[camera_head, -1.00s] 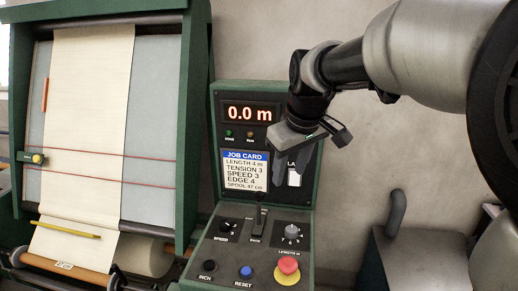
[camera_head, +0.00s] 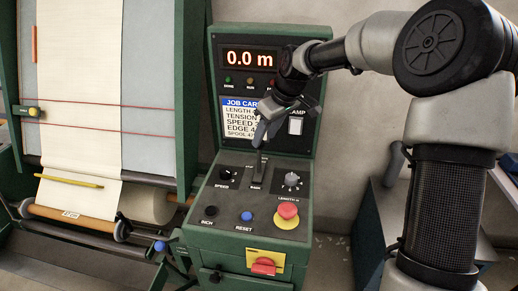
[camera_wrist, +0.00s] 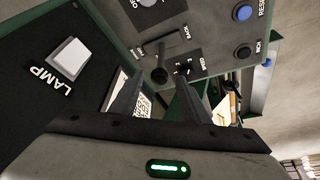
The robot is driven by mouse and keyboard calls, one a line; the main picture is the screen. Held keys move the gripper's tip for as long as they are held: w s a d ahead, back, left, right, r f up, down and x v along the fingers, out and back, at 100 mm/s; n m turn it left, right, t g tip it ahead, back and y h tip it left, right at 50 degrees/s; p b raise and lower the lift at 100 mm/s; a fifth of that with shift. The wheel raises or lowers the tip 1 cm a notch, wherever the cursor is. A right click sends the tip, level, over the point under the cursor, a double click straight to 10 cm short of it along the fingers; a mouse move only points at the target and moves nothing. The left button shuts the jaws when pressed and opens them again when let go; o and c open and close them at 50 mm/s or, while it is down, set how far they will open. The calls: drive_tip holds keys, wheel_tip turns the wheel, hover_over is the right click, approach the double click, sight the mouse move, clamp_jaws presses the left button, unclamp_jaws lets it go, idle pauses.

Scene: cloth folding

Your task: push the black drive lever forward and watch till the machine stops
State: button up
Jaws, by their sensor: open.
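The black drive lever (camera_head: 258,148) stands up from its slot on the sloped green control panel (camera_head: 205,205). In the wrist view the lever's round knob (camera_wrist: 158,75) shows between or just beyond my fingertips. My gripper (camera_head: 263,118) is open and points down at the lever from above, in front of the job card (camera_head: 234,104). I cannot tell whether either finger touches the knob. The red display (camera_head: 250,58) reads 0.0 m. My gripper partly covers the job card and the upper lever area.
The speed knob (camera_head: 227,174) is left of the lever and the length knob (camera_head: 291,180) right. A red stop button (camera_head: 288,210), blue reset button (camera_head: 246,216) and black inch button (camera_head: 209,211) sit nearer. The lamp switch (camera_head: 296,126) is right of my gripper. Pale cloth (camera_head: 80,90) hangs at left.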

sight(259, 149)
drive_tip(key=x, duration=0.7)
drive_tip(key=shift+f, duration=0.1)
clamp_jaws()
